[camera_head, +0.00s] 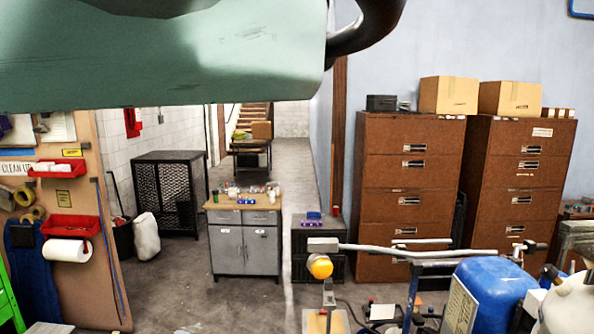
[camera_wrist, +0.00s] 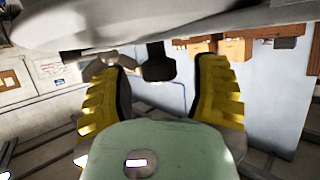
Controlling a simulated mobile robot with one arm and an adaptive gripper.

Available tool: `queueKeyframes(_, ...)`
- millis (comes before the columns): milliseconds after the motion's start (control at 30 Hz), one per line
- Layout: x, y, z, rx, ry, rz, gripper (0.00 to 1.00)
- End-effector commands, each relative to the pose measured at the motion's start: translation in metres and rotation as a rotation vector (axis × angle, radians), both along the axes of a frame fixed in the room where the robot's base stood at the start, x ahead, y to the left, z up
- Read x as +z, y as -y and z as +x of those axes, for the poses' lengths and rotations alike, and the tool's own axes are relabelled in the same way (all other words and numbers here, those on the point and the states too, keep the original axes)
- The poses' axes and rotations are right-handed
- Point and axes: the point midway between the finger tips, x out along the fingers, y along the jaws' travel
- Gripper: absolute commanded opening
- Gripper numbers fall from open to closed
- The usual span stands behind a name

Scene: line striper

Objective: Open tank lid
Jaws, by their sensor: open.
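The line striper stands at the lower right of the head view, with a blue tank or housing (camera_head: 492,292) and a pale rounded tank (camera_head: 572,306) with black fittings, cut by the right edge. I cannot tell which part is the tank lid. My gripper (camera_wrist: 160,75) shows in the wrist view with its two yellow-padded fingers wide apart and nothing gripped. A dark blocky thing (camera_wrist: 158,62) appears between the fingertips; its distance and identity are unclear. The gripper is outside the head view, where my green arm covers the upper left.
The striper's handlebar (camera_head: 390,250) extends left near an orange-yellow knob (camera_head: 320,266). Brown drawer cabinets (camera_head: 405,190) with cardboard boxes (camera_head: 448,95) stand behind. A grey cabinet (camera_head: 245,245) stands left of centre. A pale surface (camera_wrist: 150,25) crosses the wrist view's top.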

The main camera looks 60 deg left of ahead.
Motion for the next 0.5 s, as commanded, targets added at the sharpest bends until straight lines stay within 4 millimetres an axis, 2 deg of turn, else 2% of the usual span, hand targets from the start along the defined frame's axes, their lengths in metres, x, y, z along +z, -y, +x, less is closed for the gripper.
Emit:
queueKeyframes(467,-0.0032,-0.0031,0.0058,0.003,0.000,-0.002,0.61)
queueKeyframes(500,-0.0033,-0.0031,0.0058,0.003,0.000,-0.002,0.63)
